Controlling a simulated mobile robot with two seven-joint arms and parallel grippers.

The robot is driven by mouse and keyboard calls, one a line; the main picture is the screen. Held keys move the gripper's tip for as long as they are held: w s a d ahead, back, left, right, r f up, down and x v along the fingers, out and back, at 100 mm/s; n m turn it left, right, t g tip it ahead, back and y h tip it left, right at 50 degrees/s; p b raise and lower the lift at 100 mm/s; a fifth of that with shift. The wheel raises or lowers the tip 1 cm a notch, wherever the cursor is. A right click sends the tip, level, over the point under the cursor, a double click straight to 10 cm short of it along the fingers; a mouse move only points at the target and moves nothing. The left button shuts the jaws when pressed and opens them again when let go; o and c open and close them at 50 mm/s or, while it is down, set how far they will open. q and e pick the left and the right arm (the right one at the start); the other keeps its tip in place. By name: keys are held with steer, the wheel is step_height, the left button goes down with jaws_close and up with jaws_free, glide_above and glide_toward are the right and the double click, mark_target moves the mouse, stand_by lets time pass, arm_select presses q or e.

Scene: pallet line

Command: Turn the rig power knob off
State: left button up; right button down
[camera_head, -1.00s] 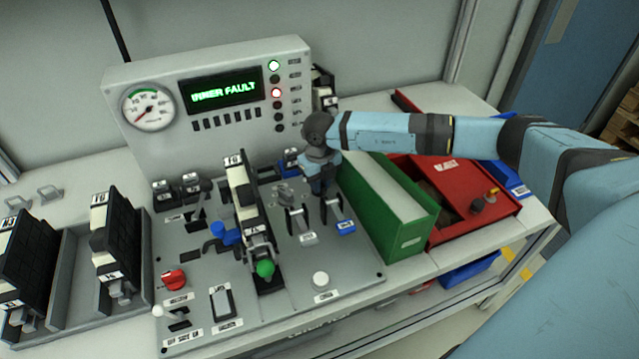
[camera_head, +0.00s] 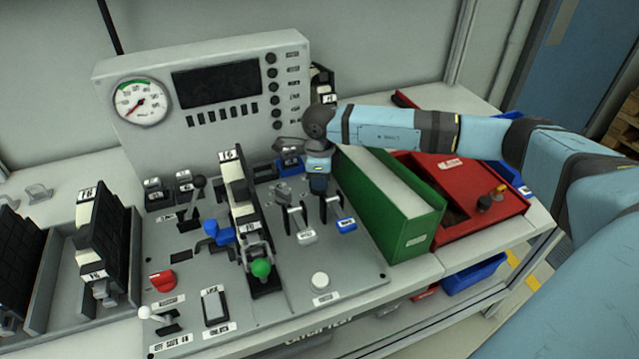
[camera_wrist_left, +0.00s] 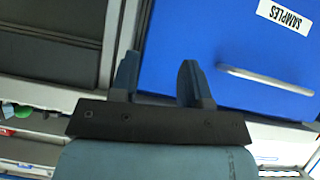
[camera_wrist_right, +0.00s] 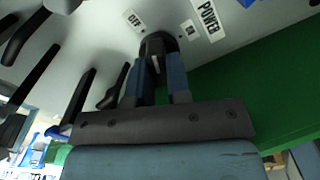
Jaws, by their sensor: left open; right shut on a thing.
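The rig power knob (camera_wrist_right: 158,46) is black, on the grey panel between the OFF label (camera_wrist_right: 136,20) and the ON label (camera_wrist_right: 190,28), with the POWER label (camera_wrist_right: 208,18) beside them. My right gripper (camera_wrist_right: 158,65) is shut on the knob, a finger on each side. In the head view my right gripper (camera_head: 319,183) points down at the panel and hides the knob. The rig's display (camera_head: 216,84) is dark, and its column of lamps (camera_head: 273,87) is unlit. My left gripper (camera_wrist_left: 160,75) is open and empty, in front of a blue SAMPLES drawer (camera_wrist_left: 245,60).
A green box file (camera_head: 390,205) stands just right of my right gripper, with a red tray (camera_head: 480,228) beyond it. Levers with white (camera_head: 306,237) and blue (camera_head: 346,225) ends stand close by on the panel. Black racks (camera_head: 100,245) stand at the left.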

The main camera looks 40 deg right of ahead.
steer(key=n+b, duration=0.2)
steer(key=n, duration=0.2)
steer(key=shift+w+n, duration=0.15)
steer(key=shift+n, duration=0.25)
stand_by(0.4)
steer(key=c, duration=1.1)
jaws_free()
steer(key=shift+r, duration=0.1)
step_height(320, 180, up, 14)
steer(key=shift+f, duration=0.1)
steer(key=shift+f, duration=0.1)
